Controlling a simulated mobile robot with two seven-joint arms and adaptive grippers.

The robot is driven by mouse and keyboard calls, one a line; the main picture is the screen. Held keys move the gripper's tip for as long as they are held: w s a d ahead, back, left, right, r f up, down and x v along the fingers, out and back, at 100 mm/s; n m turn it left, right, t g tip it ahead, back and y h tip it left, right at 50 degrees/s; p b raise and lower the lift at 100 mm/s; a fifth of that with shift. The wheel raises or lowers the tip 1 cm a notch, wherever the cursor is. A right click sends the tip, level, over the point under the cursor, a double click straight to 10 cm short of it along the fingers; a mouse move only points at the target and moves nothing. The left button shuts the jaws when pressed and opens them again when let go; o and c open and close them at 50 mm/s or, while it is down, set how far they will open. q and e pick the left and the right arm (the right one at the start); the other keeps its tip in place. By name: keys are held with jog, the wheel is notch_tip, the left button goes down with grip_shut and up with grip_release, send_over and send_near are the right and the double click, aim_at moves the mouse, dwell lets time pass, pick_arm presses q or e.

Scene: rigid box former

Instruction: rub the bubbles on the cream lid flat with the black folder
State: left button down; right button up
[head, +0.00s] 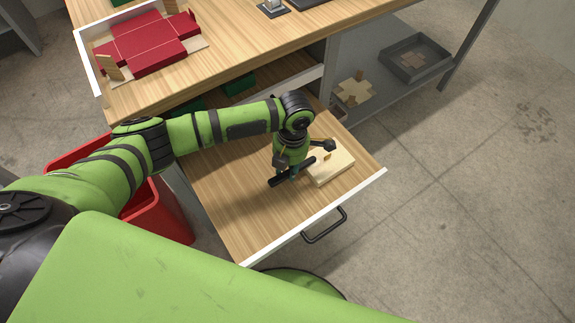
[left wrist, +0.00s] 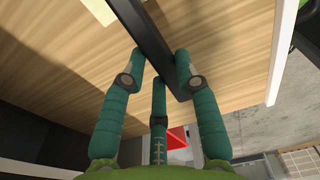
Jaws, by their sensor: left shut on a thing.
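The cream lid (head: 334,168) lies on the wooden surface of the pulled-out drawer, to the right of my left gripper. A corner of a cream piece, likely the lid, shows at the top of the left wrist view (left wrist: 98,10). My left gripper (head: 288,171) points down over the drawer and is shut on the black folder (head: 278,181), a long dark bar. The left wrist view shows the folder (left wrist: 150,40) between its teal fingers. I cannot tell whether the folder touches the wood or the lid. Bubbles on the lid are too small to make out. My right gripper is not in view.
The drawer (head: 225,190) has a white front edge and a black handle (head: 324,226). A red bin (head: 170,212) stands at its left. A red unfolded box (head: 145,45) lies on the bench top. A grey tray (head: 415,58) sits on the shelf at right.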

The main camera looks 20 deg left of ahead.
pick_arm(q)
jog(key=shift+w+d, duration=0.3)
jog(key=shift+w, duration=0.05)
dwell(0.3)
jog(key=shift+w, duration=0.1)
dwell(0.3)
jog(key=shift+w+d+b, duration=0.25)
jog(key=shift+b, duration=0.1)
jog(key=shift+w+d, duration=0.2)
jog(key=shift+w, duration=0.05)
jog(key=shift+s+a, duration=0.15)
dwell(0.5)
jog(key=shift+s, duration=0.1)
jog(key=shift+s+a+f+p, duration=0.1)
jog(key=shift+s+a+p, duration=0.15)
jog(key=shift+p, duration=0.2)
